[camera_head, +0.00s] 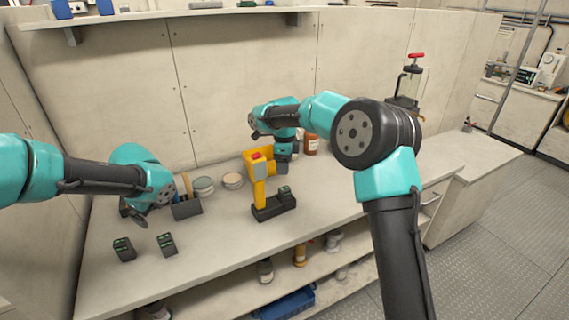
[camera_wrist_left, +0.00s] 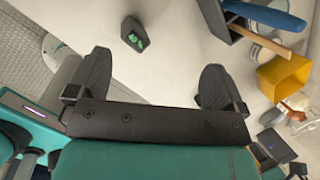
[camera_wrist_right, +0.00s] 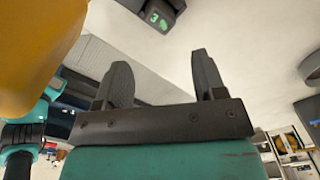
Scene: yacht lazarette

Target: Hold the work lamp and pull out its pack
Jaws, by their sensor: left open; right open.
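My right gripper (camera_head: 283,160) is open beside the lamp head. In the right wrist view, the yellow lamp body (camera_wrist_right: 35,45) fills the left side, and a dark block with a green mark (camera_wrist_right: 157,14) shows beyond the open fingers (camera_wrist_right: 160,75). My left gripper (camera_head: 137,215) is open and empty above the bench's left part; its fingers (camera_wrist_left: 157,75) show apart in the left wrist view.
Two loose dark packs with green marks, a left one (camera_head: 123,249) and a right one (camera_head: 166,244), lie at the front left. A dark holder (camera_head: 186,208) with tools and round tins (camera_head: 203,186) stand behind. The bench front right of the lamp (camera_head: 350,195) is clear.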

